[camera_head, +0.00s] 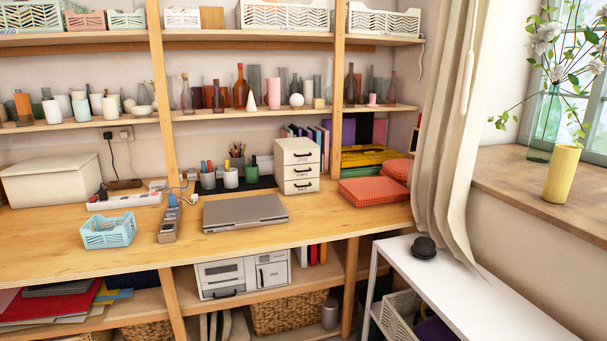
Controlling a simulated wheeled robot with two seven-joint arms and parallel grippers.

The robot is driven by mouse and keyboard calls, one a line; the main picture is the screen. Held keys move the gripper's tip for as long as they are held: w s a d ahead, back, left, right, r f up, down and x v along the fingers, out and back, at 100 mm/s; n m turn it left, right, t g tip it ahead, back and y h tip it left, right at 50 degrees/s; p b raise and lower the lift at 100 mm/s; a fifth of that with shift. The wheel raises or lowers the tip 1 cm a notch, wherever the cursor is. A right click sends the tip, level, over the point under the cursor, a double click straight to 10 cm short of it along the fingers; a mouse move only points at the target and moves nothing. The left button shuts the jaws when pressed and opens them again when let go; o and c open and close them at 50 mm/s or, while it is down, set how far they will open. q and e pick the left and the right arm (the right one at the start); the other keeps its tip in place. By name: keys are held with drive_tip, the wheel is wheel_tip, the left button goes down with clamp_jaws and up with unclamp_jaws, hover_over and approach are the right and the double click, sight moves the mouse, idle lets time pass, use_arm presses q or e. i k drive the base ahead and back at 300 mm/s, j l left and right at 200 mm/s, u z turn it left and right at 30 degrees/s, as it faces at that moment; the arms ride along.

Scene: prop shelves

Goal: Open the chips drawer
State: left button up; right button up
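A small white drawer unit (297,157) stands on the wooden desk near its back. It has a stack of drawers with dark handles and small labels too tiny to read. The drawers look shut. I cannot tell which drawer is the chips drawer. A second white unit (240,274) with drawers sits on the shelf below the desk; a label on its right part seems to read INK, and its drawers look shut too. Neither of my grippers shows in the head view.
A closed grey laptop (244,212) lies in front of the drawer unit. Red folded cloths (374,191) lie to its right, pen cups (231,177) to its left. A blue basket (109,231) stands on the left of the desk. A white side table (480,287) stands front right.

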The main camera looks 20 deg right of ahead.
sight(312, 169)
drive_tip(key=i+z, duration=0.1)
drive_tip(key=i, duration=0.65)
drive_tip(key=i+j+z, duration=0.1)
drive_tip(key=i, duration=0.7)
drive_tip(key=i+j, duration=0.1)
drive_tip(key=i, duration=0.65)
drive_tip(key=z, duration=0.05)
